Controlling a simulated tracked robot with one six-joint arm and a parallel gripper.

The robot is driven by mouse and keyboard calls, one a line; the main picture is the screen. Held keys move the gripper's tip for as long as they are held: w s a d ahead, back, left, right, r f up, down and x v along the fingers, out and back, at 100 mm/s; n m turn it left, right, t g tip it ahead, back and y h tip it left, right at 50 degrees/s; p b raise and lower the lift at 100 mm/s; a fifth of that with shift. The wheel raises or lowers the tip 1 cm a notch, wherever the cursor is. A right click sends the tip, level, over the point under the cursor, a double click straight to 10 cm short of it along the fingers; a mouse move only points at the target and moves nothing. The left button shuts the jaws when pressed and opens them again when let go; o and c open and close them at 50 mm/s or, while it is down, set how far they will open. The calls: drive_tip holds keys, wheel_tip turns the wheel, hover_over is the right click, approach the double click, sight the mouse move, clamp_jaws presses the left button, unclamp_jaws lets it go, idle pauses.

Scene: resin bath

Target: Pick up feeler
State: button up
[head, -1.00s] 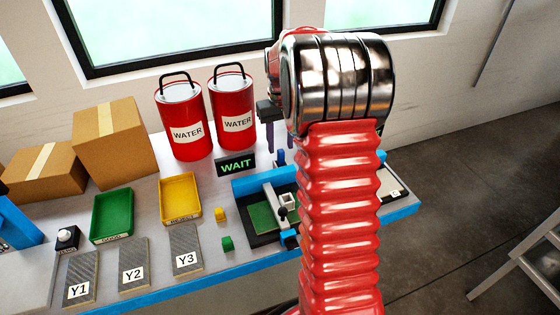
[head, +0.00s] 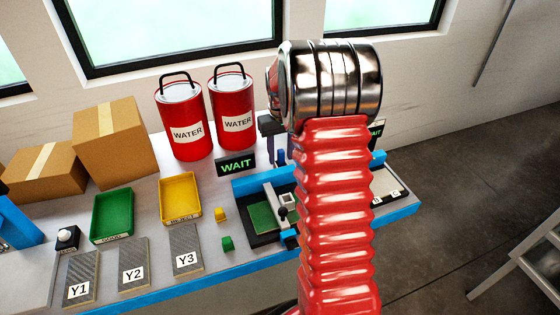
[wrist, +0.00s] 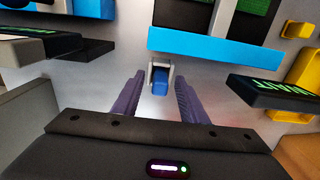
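A small upright piece with a blue block in a light grey fork, apparently the feeler (wrist: 160,83), stands on the grey bench in the wrist view. My gripper (wrist: 160,77) has its two purple fingers spread, one on each side of this piece, with gaps visible. It is open and holds nothing. In the head view my gripper is partly hidden behind my red arm, with one purple finger showing. A blue upright part (head: 281,157) shows beside that finger; I cannot tell if it is the same piece.
A blue-framed fixture (head: 262,184) stands close in front of the gripper.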

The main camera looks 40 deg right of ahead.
drive_tip(key=shift+c, duration=0.3)
clamp_jaws()
wheel_tip(320, 180, up, 10)
drive_tip(key=shift+r, duration=0.1)
idle(0.7)
idle(0.5)
